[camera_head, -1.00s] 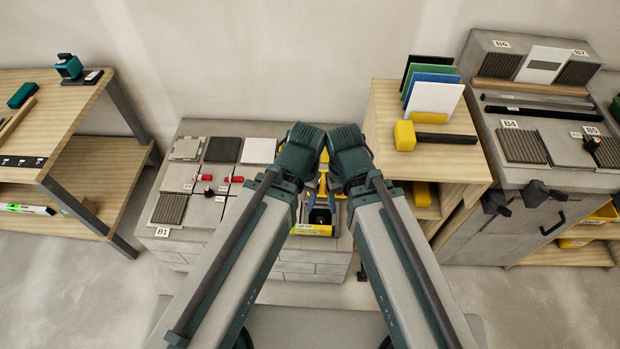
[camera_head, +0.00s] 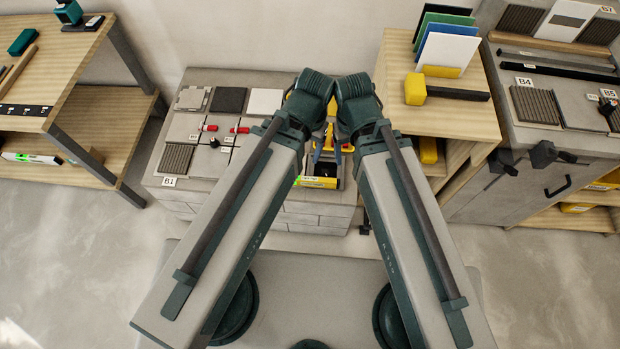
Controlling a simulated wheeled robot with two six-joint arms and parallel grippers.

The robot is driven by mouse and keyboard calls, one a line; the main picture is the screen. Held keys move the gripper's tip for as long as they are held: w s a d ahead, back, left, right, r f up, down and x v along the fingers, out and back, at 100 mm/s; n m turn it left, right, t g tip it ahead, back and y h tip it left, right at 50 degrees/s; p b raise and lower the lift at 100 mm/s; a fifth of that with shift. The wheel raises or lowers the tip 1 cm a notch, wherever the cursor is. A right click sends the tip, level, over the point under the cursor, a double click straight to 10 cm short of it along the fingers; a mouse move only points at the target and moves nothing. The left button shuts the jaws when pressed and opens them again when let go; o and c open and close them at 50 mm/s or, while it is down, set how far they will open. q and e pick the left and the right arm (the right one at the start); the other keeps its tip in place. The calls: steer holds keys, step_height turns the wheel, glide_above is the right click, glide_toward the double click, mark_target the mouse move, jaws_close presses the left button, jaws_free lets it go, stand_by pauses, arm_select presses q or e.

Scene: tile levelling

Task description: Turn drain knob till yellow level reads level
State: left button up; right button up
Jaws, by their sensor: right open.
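The yellow level (camera_head: 319,182) lies at the front of a tray on the B1 bench, with a bright green patch at its left end; its bubble is too small to read. A small black knob (camera_head: 214,142) stands on the B1 bench between tiles; I cannot tell if it is the drain knob. My right gripper (camera_head: 330,148) is open over the tray area, mostly hidden by my arms. My left gripper is hidden behind my left arm. Neither gripper visibly touches the knob.
The B1 bench (camera_head: 190,184) also holds tile samples and red-handled pieces. A wooden stand with a yellow-headed mallet (camera_head: 415,89) and upright coloured boards (camera_head: 447,50) is close on the right. A wooden shelf unit (camera_head: 60,90) stands left. Open floor lies between.

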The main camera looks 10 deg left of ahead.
step_height(320, 180, down, 7)
steer(key=w+a+n+b, duration=0.1)
steer(key=w+n+b, duration=0.15)
steer(key=b, duration=0.45)
steer(key=n+y+b, duration=0.1)
steer(key=n+b, duration=0.9)
steer(key=b, duration=1.1)
glide_above(325, 172)
step_height(325, 172, down, 21)
steer(key=shift+s+a, duration=0.1)
steer(key=shift+f, duration=0.1)
step_height(325, 172, down, 14)
steer(key=b, duration=1.3)
steer(key=shift+b, duration=0.35)
steer(key=shift+r, duration=0.2)
jaws_close()
